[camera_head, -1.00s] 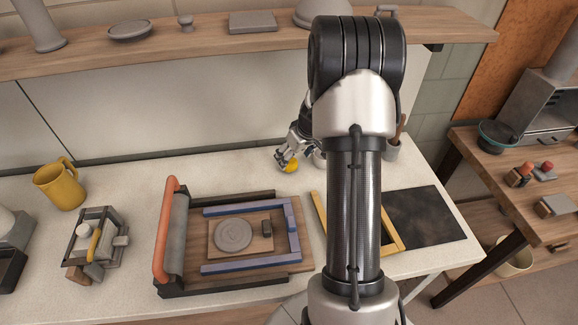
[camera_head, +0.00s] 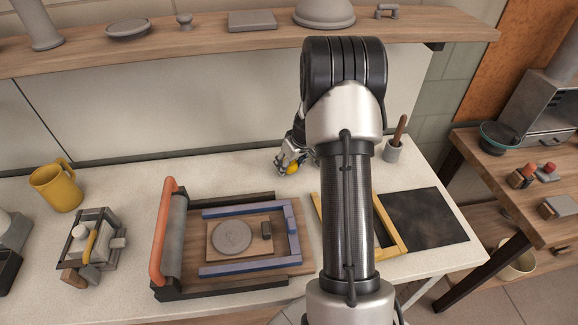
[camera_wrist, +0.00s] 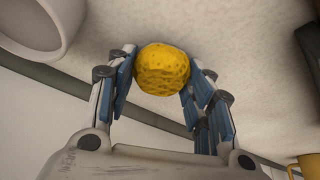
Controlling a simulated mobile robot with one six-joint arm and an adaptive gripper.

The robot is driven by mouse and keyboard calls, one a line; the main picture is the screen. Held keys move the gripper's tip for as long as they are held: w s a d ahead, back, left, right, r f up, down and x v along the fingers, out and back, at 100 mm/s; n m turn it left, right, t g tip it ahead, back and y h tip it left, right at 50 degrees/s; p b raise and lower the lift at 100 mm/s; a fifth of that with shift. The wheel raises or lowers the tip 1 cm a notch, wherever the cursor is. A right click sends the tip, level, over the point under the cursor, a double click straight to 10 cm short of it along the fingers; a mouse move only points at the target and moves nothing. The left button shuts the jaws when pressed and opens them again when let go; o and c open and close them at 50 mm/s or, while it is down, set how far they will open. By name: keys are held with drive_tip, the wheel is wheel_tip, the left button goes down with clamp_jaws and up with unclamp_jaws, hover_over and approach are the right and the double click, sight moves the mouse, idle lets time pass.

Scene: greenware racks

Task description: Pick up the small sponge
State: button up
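The small sponge (camera_wrist: 162,70) is a yellow, pitted, rounded piece. In the wrist view it sits between the fingertips of my gripper (camera_wrist: 160,78), with a blue-padded finger against each side. The fingers are closed around it, and its outer end sticks out past the tips.
A grey pot with a wooden handle (camera_head: 393,152) stands right of my arm. A yellow frame (camera_head: 393,236) and dark slab (camera_head: 428,217) lie in front of it. A slab roller board (camera_head: 220,285) is at the front; a yellow mug (camera_head: 57,187) stands left. A shelf (camera_head: 220,48) runs behind.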

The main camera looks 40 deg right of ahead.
drive_tip(key=c, duration=0.4)
wheel_tip(320, 180, up, 10)
drive_tip(key=p, duration=0.3)
drive_tip(key=o, duration=0.4)
drive_tip(key=shift+p, duration=0.3)
drive_tip(key=c, duration=0.4)
